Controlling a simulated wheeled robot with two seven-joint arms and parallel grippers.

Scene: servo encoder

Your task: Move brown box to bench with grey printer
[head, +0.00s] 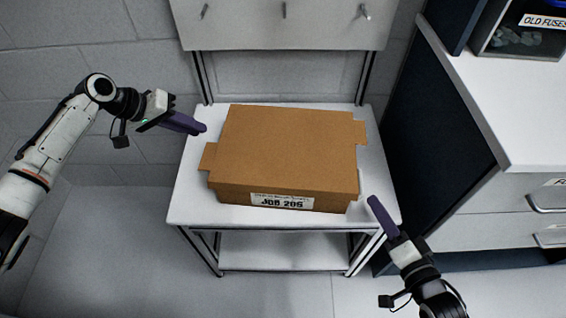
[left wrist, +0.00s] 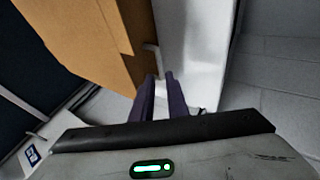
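The brown box (head: 285,150) sits closed on a white bench (head: 190,205), with a "JOB 205" label on its front and a flap sticking out at each side. It also shows in the left wrist view (left wrist: 85,35). My left gripper (head: 203,128) is left of the box, its purple fingers pointing at it; in the left wrist view its fingertips (left wrist: 160,80) are close together with a narrow gap, and nothing shows between them. My right gripper (head: 373,202) is at the box's front right corner, apart from it; its finger opening cannot be made out. No grey printer is in view.
A white-topped cabinet (head: 500,110) with drawers and a dark side stands at the right, holding a bin labelled "OLD FUSES" (head: 525,35). A panel with hooks (head: 284,20) rises behind the bench. Open floor (head: 110,240) lies at the left.

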